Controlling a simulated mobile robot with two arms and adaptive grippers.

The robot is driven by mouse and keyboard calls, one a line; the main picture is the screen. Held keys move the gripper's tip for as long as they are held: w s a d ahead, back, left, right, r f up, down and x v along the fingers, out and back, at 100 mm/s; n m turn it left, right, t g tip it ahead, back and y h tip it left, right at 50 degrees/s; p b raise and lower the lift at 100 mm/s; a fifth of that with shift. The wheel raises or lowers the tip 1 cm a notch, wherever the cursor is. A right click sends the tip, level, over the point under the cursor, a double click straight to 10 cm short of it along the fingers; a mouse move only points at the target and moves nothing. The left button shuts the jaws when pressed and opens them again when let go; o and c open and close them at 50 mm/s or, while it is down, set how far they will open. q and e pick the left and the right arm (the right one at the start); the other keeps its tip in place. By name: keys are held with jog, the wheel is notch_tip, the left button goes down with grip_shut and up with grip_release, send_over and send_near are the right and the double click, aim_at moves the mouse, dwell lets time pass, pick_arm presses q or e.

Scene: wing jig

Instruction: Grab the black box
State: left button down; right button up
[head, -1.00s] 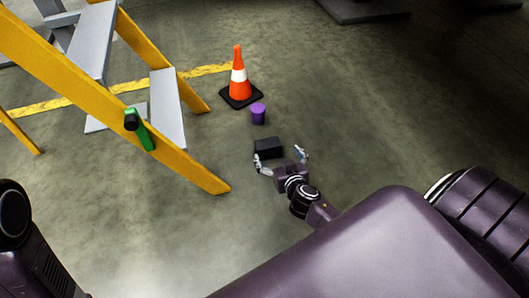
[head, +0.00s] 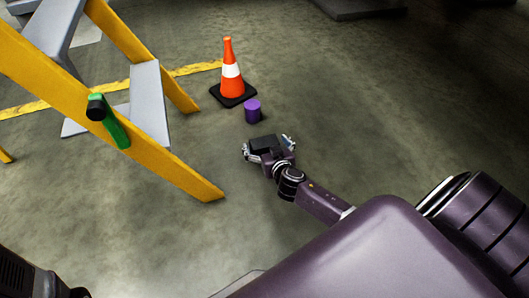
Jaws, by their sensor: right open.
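The black box (head: 263,143) lies on the concrete floor near the middle of the head view. My right gripper (head: 267,145) is open, with one finger to the left of the box and the other to its right. The gripper's palm hides the near side of the box. I cannot tell whether the fingers touch it. My left gripper is not in view; only a dark part of that arm shows at the lower left.
A yellow step ladder (head: 170,168) with grey treads and a green object (head: 112,124) is at the left. Floor to the right is clear.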

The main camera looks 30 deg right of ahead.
jog(key=shift+w+d+f, duration=0.15)
jog(key=shift+w, duration=0.25)
jog(key=c, duration=1.3)
jog(key=shift+c, duration=0.5)
